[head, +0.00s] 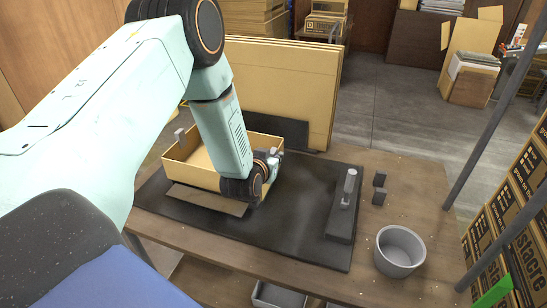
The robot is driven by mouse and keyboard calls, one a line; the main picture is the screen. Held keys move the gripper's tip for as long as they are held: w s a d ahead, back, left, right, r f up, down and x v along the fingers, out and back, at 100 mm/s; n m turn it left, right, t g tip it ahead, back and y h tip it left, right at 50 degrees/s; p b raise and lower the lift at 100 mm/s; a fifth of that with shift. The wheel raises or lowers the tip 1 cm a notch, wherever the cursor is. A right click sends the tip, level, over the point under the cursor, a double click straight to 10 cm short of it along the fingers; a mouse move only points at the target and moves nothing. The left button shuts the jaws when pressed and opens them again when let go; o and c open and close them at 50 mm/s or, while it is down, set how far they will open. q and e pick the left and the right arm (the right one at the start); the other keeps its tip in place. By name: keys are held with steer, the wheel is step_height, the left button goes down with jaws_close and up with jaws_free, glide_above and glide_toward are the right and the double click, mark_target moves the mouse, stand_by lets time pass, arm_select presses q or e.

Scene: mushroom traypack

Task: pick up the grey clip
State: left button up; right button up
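A small grey clip-like piece (180,135) stands on the left rim of the open cardboard box (184,175). My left arm reaches down over the box, with my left gripper (268,167) low at its right side. A light grey bit shows by the gripper; I cannot tell whether it is a fingertip or another clip. The wrist hides much of the gripper, so its opening is unclear. Two small dark grey blocks (379,180) stand to the right of the black mat; I cannot tell whether either is a clip. My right gripper is not in view.
The box rests on a black mat (290,225) on a wooden table (430,205). A dark stand (341,218) with a metallic piece on it is at the mat's right. A grey round cup (400,252) stands near the front right edge. Flat cardboard sheets (290,85) stand behind.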

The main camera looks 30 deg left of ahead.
mark_target(272, 150)
arm_select(q)
steer(key=shift+s+r, duration=0.2)
jaws_close()
steer(key=shift+w+a, duration=0.1)
steer(key=shift+w+r, duration=0.1)
steer(key=shift+w, duration=0.05)
steer(key=r, duration=0.4)
steer(key=r+p, duration=0.1)
steer(key=r, duration=0.3)
steer(key=shift+s+r, duration=0.2)
steer(key=shift+r, duration=0.15)
steer(key=shift+w+r+p, duration=0.15)
steer(key=shift+r+p, duration=0.15)
steer(key=shift+r, duration=0.1)
